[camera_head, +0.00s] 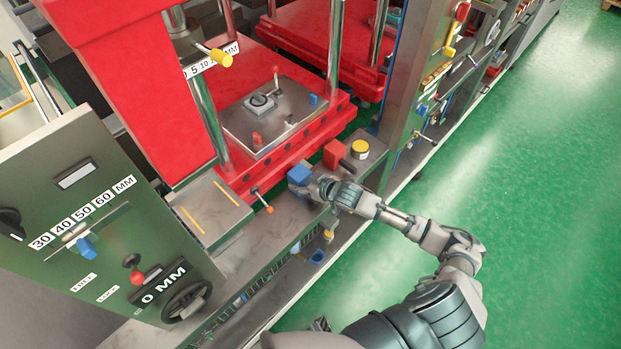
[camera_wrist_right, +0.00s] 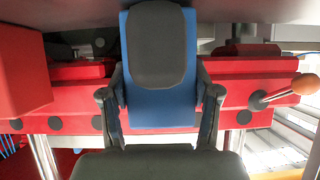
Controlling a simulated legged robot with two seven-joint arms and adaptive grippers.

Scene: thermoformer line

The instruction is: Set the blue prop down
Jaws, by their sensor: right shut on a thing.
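The blue prop (camera_head: 298,174) is a small block at the steel ledge in front of the red press. My right gripper (camera_head: 314,184) is shut on it, reaching in from the right. In the right wrist view the blue prop (camera_wrist_right: 160,108) sits between the two dark fingers of the right gripper (camera_wrist_right: 160,105), with a grey pad on its face. Its upper end in that view is close to the grey surface; I cannot tell whether it touches. My left gripper is not in view.
The green floor (camera_head: 500,200) is open at right.

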